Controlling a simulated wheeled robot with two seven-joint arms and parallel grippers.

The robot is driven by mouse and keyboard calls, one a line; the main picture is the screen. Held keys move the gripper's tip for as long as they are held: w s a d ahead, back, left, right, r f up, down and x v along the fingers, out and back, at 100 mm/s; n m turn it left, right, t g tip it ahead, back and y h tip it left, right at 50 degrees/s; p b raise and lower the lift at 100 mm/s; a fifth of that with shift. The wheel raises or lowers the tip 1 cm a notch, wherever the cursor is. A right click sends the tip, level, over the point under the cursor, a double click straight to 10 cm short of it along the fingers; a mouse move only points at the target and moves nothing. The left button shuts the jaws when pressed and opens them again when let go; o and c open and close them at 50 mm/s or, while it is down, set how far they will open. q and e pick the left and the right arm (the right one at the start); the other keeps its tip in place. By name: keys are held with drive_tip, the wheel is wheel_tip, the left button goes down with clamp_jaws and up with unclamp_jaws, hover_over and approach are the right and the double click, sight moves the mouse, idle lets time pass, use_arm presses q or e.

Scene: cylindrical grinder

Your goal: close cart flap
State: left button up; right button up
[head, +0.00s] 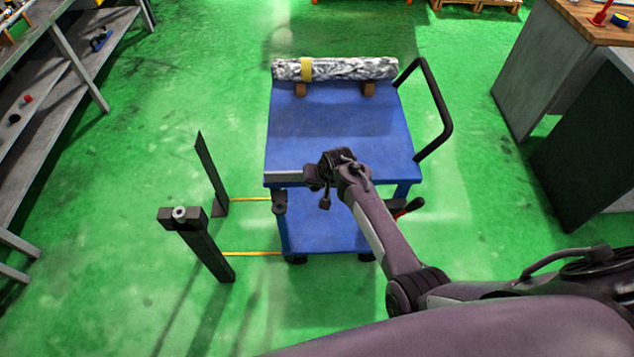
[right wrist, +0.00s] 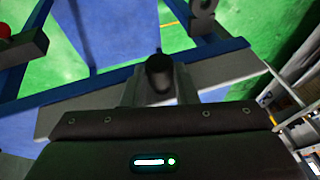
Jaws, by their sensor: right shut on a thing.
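The blue cart (head: 330,125) stands in the middle of the head view, with a top deck and a lower shelf. A grey flap strip (head: 284,176) runs along the near edge of its top; it also shows in the right wrist view (right wrist: 225,72). My right gripper (head: 318,180) is at this near edge. In the right wrist view its two fingers (right wrist: 158,88) close on a dark rounded knob (right wrist: 159,72) in front of the strip. My right wrist hides the strip's middle and right part in the head view. The flap's exact angle is unclear. My left gripper is out of view.
A silver roll (head: 345,68) with a yellow band lies on wooden blocks at the cart's far end. A black push handle (head: 440,110) stands at its right. Dark posts (head: 205,245) stand left of the cart. A workbench (head: 575,75) is at right.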

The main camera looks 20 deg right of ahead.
drive_tip(key=o, duration=1)
drive_tip(key=shift+r, duration=0.1)
drive_tip(key=shift+b+v, duration=0.3)
drive_tip(key=shift+v, duration=3.5)
drive_tip(key=s+f+n+g+b, duration=0.1)
drive_tip(key=s+f+b, duration=0.1)
drive_tip(key=s+f, duration=0.6)
drive_tip(key=s+f+n+b, duration=0.1)
drive_tip(key=s+f, duration=0.4)
drive_tip(key=f, duration=0.7)
drive_tip(key=s+f+n+g+b, duration=0.1)
drive_tip(key=s+f+b, duration=0.1)
drive_tip(key=s+f, duration=0.65)
drive_tip(key=s+d+f+n+b, duration=0.1)
drive_tip(key=s+f, duration=0.4)
drive_tip(key=s, duration=0.3)
drive_tip(key=s+d+f+n+g+h+b, duration=0.1)
drive_tip(key=s+f, duration=0.5)
drive_tip(key=s, duration=0.2)
drive_tip(key=s+d+f+n+b, duration=0.1)
drive_tip(key=s+d+f, duration=0.1)
drive_tip(key=s+f, duration=0.3)
drive_tip(key=shift+s+d+f+g+h, duration=0.1)
drive_tip(key=shift+s+f+g+h, duration=0.1)
drive_tip(key=shift+s, duration=0.8)
drive_tip(key=shift+s+f+g+h, duration=0.1)
drive_tip(key=shift+s+f, duration=0.05)
drive_tip(key=shift+s, duration=0.85)
